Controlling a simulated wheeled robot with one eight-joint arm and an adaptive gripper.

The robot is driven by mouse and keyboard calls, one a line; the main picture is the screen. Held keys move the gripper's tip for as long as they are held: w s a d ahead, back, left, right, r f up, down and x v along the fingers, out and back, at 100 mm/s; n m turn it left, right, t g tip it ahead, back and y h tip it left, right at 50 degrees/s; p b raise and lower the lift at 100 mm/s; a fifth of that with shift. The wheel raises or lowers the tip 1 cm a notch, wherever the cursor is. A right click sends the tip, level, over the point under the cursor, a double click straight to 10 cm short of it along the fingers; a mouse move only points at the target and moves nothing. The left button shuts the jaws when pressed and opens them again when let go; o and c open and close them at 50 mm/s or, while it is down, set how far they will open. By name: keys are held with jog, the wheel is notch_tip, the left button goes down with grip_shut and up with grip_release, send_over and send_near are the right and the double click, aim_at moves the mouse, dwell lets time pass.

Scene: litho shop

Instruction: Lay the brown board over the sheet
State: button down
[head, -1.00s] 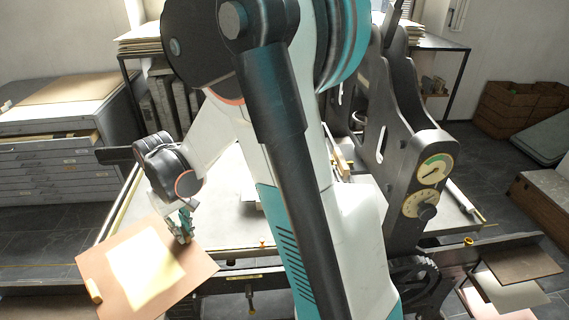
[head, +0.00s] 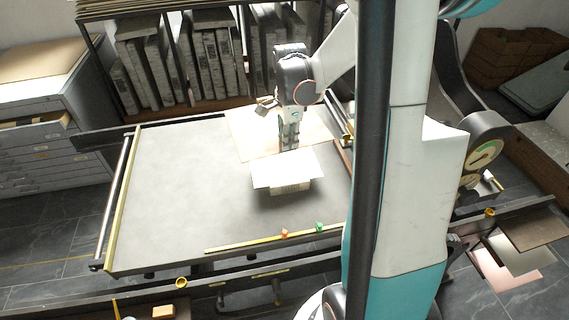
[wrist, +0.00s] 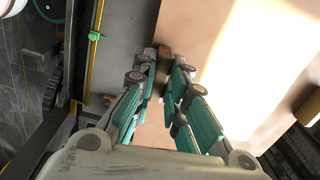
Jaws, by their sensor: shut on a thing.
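A flat tan-brown board (head: 242,138) is in my gripper (head: 289,142), above the far part of the grey press bed in the head view. In the wrist view the fingers (wrist: 163,90) are shut on a small brown grip (wrist: 164,58) at the board's edge, and the board (wrist: 205,30) extends beyond them with a bright light patch. The white sheet (head: 283,166) lies on a pale block (head: 290,187) on the bed, nearer the camera than my gripper. The sheet is uncovered. My arm hides part of the bed's right side.
The press bed (head: 180,190) is clear left of the sheet. A yellow strip (head: 245,244) with orange and green pieces runs along its near edge. Upright stones (head: 200,65) fill a rack behind. Brown, grey and pink boards (head: 530,228) lie at the lower right.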

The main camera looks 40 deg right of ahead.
jog(key=shift+s+d+r+m, duration=0.1)
jog(key=shift+s+d+m, duration=0.2)
jog(key=shift+d+m, duration=0.2)
jog(key=shift+s+d+f, duration=0.1)
jog(key=shift+d+f, duration=0.05)
jog(key=shift+f, duration=0.05)
jog(key=shift+m, duration=0.3)
notch_tip(320, 180, down, 20)
jog(key=b, duration=0.6)
jog(key=shift+r, duration=0.25)
jog(key=c, duration=2)
grip_release()
jog(key=shift+f, duration=0.2)
jog(key=shift+c, duration=0.2)
jog(key=o, duration=0.4)
jog(key=shift+o, duration=0.2)
jog(key=shift+r, duration=0.1)
